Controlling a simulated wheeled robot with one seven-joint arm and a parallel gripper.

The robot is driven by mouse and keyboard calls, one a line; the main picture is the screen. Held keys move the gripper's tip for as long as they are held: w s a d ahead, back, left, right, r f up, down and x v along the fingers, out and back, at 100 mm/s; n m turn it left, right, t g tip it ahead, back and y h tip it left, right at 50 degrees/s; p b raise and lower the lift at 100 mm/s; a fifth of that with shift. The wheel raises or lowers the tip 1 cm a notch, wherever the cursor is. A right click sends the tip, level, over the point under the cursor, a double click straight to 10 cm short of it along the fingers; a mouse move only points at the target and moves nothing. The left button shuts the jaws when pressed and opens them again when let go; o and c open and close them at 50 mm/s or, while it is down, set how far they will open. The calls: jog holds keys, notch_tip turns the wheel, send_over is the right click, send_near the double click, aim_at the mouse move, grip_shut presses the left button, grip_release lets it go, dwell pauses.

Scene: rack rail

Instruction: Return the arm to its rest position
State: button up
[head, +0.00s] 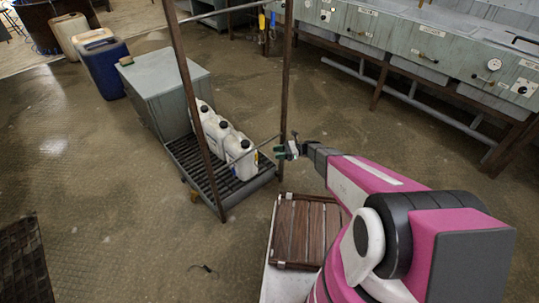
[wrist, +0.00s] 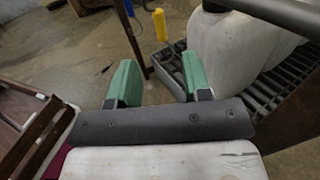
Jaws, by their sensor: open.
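My pink and white arm (head: 372,178) reaches from the lower right of the head view towards the rack. My gripper (head: 288,151) is at the rack's right front post (head: 286,85), at about the height of the low rail. In the wrist view my gripper (wrist: 162,84) has its two green fingers well apart. I see nothing held between them. A white jug (wrist: 240,52) is just beyond and right of the fingers. I cannot tell whether the gripper touches the post or the rail.
Several white jugs (head: 241,154) stand on the rack's slatted base (head: 192,165). A grey cabinet (head: 165,88) stands behind them. A brown slatted board (head: 307,231) lies below my arm. A long green-grey bench (head: 430,50) lines the upper right. Floor between rack and bench is clear.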

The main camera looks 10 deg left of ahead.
jog(key=s+d+r+n+t+h, duration=0.2)
jog(key=s+d+r+n+h, duration=0.2)
jog(key=d+r, duration=0.3)
jog(key=s+d+r+n+t+h, duration=0.2)
jog(key=s+d+r+n+h, duration=0.3)
jog(key=d, duration=0.7)
jog(key=s+d+r+n+t+h, duration=0.2)
jog(key=s+d+r+n+h, duration=0.3)
jog(key=d+r+h, duration=0.3)
jog(key=shift+s+d+r, duration=0.2)
jog(key=shift+d+r, duration=0.45)
dwell(0.7)
